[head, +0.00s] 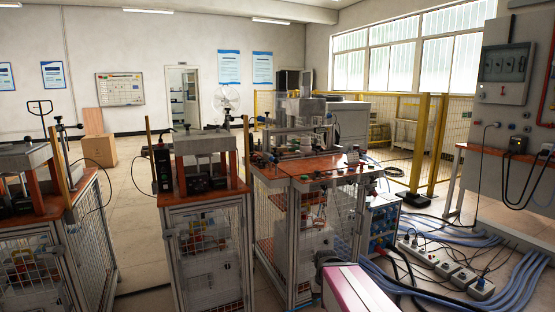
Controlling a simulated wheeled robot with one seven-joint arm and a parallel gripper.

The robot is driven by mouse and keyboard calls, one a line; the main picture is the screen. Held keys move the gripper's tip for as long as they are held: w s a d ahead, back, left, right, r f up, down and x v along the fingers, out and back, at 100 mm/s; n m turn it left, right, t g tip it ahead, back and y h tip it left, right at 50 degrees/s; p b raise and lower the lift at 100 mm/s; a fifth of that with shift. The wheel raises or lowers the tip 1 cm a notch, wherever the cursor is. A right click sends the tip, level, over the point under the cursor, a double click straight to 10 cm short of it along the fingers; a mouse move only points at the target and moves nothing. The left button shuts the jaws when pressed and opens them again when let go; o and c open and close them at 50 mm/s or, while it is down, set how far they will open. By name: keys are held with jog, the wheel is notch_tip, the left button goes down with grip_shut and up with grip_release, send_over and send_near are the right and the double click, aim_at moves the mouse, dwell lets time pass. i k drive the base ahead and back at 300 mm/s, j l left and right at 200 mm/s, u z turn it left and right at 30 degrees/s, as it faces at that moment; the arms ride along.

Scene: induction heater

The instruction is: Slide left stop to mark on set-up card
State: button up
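Neither the left stop nor the set-up card with its mark can be made out at this distance. A bench with an orange-brown top (323,181) stands at the middle, carrying a metal fixture (302,140) with posts and plates. Several small parts lie on this bench top, too small to tell apart. A small upright item (352,156) stands near its right edge; I cannot tell what it is.
Two more caged stations, left (16,240) and centre-left (207,245), stand nearby. Blue hoses (455,233) and power strips (445,262) cover the floor at right. Open floor (130,215) lies between the left stations.

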aim_at(275, 154)
jog(key=i+l+z, duration=0.1)
jog(key=i+l, duration=0.35)
jog(key=i+l+z, duration=0.15)
jog(key=i+l, duration=0.2)
jog(key=i, duration=0.35)
